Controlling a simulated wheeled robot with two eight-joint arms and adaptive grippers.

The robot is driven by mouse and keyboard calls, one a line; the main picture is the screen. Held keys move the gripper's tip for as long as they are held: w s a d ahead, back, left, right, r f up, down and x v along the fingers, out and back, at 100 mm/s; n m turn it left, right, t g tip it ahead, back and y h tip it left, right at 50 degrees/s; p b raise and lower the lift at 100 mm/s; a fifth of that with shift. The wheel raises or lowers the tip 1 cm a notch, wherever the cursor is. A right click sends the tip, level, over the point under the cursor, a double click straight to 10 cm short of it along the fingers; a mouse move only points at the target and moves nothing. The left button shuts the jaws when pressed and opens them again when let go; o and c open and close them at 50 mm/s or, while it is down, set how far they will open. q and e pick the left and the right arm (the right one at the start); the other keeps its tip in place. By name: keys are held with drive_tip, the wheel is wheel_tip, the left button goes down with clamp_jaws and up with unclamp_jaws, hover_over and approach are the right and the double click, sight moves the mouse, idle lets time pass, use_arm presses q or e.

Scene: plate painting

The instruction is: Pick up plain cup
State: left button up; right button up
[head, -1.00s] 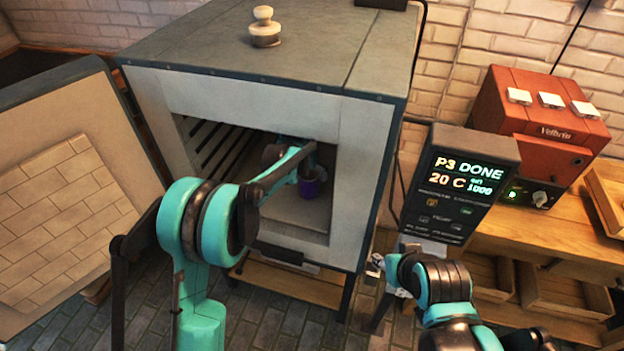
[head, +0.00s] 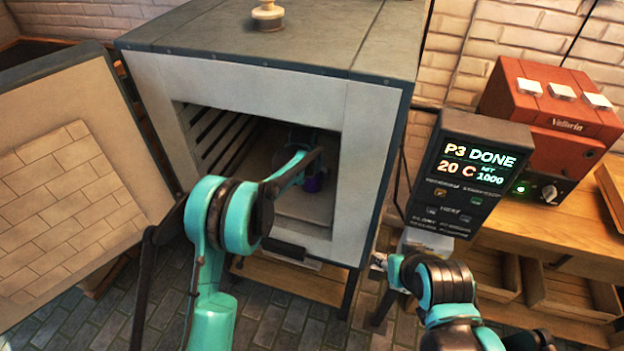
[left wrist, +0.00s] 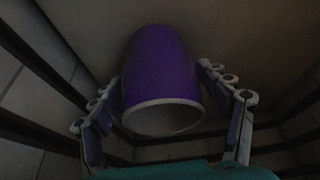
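A purple cup (head: 314,182) with a pale rim stands inside the open kiln (head: 262,75), towards the right of its chamber. In the left wrist view the cup (left wrist: 160,75) fills the middle, its rim and dark mouth facing the camera. My left arm reaches into the kiln. My left gripper (left wrist: 163,85) has one finger on each side of the cup, with small gaps seeming to show, most clearly on the right. Contact is hard to judge in the dim light. My right gripper (head: 378,262) is outside, below the control panel; its fingers are too small to read.
The kiln door (head: 75,170) stands open at the left. Dark rods line the chamber's left wall. A control panel (head: 467,170) reading "P3 DONE, 20 C" stands right of the opening. A red machine (head: 555,120) sits on a wooden bench (head: 520,240) at the right.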

use_arm(q)
drive_tip(key=c, duration=0.8)
drive_tip(key=shift+r, duration=0.1)
